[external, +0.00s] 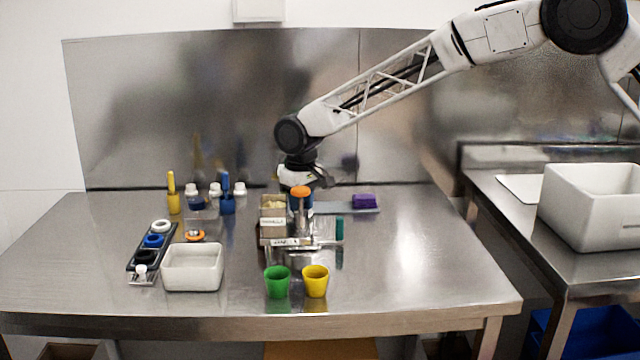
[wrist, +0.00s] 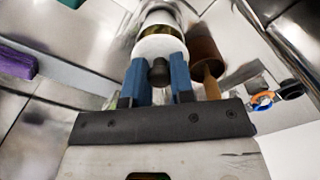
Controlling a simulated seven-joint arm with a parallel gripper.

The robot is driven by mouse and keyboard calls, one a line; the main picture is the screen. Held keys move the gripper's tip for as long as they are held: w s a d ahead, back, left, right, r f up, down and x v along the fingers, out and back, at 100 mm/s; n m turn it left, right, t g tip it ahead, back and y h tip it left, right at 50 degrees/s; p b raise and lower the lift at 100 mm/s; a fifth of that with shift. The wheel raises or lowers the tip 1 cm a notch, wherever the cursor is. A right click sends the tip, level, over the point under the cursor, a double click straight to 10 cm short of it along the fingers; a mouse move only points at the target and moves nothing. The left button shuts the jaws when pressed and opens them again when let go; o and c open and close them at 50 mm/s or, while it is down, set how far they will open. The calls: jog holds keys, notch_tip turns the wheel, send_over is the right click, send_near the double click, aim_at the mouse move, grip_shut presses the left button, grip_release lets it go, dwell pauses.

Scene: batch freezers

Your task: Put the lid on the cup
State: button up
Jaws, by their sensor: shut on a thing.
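In the wrist view, my gripper (wrist: 160,80) has two blue fingers shut on the dark knob (wrist: 158,72) of a round white lid (wrist: 160,47). Just beyond the lid is a pale round cup-like container (wrist: 160,18), partly covered by it; I cannot tell if they touch. The lid and that container are hidden there. A green cup (external: 277,282) and a yellow cup (external: 315,282) stand open near the front edge.
A brown carton (external: 272,222) stands left of my gripper. A purple block (external: 364,201) lies at the back right. A white bin (external: 192,267) and a dark rack of rings (external: 152,252) are at left. Several bottles stand behind. The table's right side is clear.

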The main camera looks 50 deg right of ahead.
jog(key=shift+f, duration=0.8)
jog(key=shift+f, duration=0.2)
dwell(1.5)
dwell(0.8)
jog(key=o, duration=1.4)
jog(key=shift+o, duration=0.2)
jog(key=shift+r, duration=0.15)
jog(key=shift+r, duration=3.3)
jog(key=shift+c, duration=0.4)
grip_shut()
